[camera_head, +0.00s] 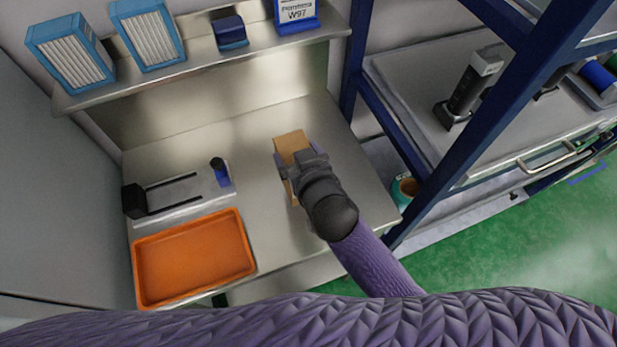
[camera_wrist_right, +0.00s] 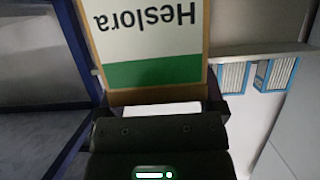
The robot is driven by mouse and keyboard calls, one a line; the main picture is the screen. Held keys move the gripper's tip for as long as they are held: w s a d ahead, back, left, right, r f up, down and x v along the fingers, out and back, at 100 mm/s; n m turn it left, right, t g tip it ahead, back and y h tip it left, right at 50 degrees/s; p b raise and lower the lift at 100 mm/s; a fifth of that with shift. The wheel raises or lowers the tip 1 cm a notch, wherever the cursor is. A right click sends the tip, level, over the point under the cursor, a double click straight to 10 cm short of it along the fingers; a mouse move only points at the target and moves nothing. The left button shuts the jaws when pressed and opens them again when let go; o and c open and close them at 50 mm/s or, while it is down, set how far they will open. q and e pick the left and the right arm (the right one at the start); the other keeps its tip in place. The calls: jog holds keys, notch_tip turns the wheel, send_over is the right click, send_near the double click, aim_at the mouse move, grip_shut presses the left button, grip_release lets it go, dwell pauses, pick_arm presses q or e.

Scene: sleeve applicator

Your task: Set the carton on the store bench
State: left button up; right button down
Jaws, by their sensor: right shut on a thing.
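The carton (camera_head: 291,142) is a brown box in the head view, over the right part of the metal store bench (camera_head: 272,228). In the right wrist view the carton (camera_wrist_right: 150,45) shows a white and green face with the name Heslora, upside down in the picture. My right gripper (camera_head: 303,168) is shut on the carton and covers part of it. I cannot tell whether the carton's underside touches the bench. My left gripper is not in view.
An orange tray (camera_head: 193,259) and a grey fixture with a black block (camera_head: 134,201) and a small blue-black item (camera_head: 220,172) occupy the bench's left. A shelf (camera_head: 200,66) with blue-framed boxes runs behind. A blue rack post (camera_head: 440,165) stands right. The bench middle is clear.

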notch_tip(320, 180, down, 7)
jog(key=shift+a+r+b, duration=0.1)
jog(key=shift+r+b, duration=0.1)
jog(key=shift+b, duration=0.95)
jog(key=shift+f, duration=0.15)
grip_release()
